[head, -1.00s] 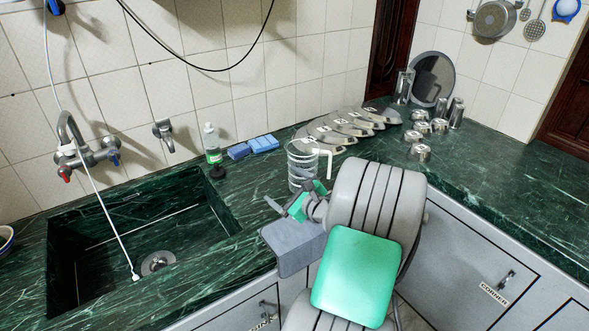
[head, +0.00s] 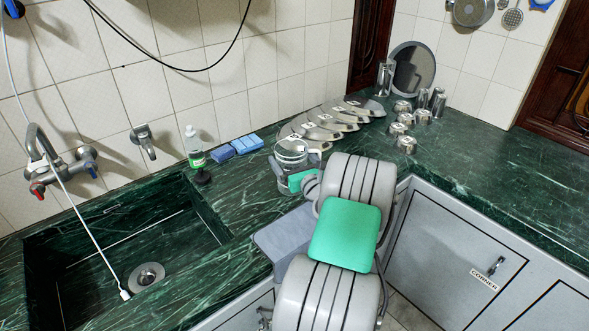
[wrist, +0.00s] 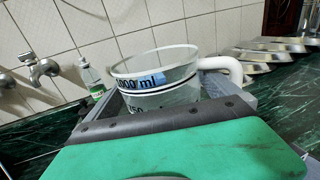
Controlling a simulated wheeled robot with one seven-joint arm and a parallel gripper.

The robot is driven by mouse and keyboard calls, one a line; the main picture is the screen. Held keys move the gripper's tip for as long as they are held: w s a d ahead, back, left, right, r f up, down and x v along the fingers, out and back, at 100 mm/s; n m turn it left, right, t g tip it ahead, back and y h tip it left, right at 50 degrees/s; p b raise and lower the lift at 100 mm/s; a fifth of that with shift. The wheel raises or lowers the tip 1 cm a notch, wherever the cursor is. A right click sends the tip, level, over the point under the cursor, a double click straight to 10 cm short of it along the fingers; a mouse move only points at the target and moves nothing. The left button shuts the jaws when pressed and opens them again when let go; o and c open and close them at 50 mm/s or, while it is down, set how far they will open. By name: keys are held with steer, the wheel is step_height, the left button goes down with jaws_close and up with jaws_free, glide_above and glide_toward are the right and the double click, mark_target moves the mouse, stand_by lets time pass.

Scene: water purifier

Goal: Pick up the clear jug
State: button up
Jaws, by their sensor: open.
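The clear jug (head: 291,153) stands upright on the green counter, to the right of the sink. Its white rim, printed volume marks and white handle show in the wrist view (wrist: 165,82), with the handle to the right. My gripper (head: 292,172) is open at the jug, with grey fingers on either side of it. The wrist view shows the jug in front of the green palm. The palm and arm hide the jug's lower part, and I cannot tell whether the fingers touch it.
The sink (head: 120,250) and its tap (head: 60,165) are at left. A soap bottle (head: 194,148) and blue sponges (head: 235,147) stand by the wall. Several metal plates (head: 325,122) lie close behind the jug, and several steel cups (head: 405,130) stand to the right.

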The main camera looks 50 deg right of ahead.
steer(key=shift+c, duration=0.2)
steer(key=c, duration=1.2)
steer(key=shift+c, duration=0.6)
steer(key=shift+r, duration=0.1)
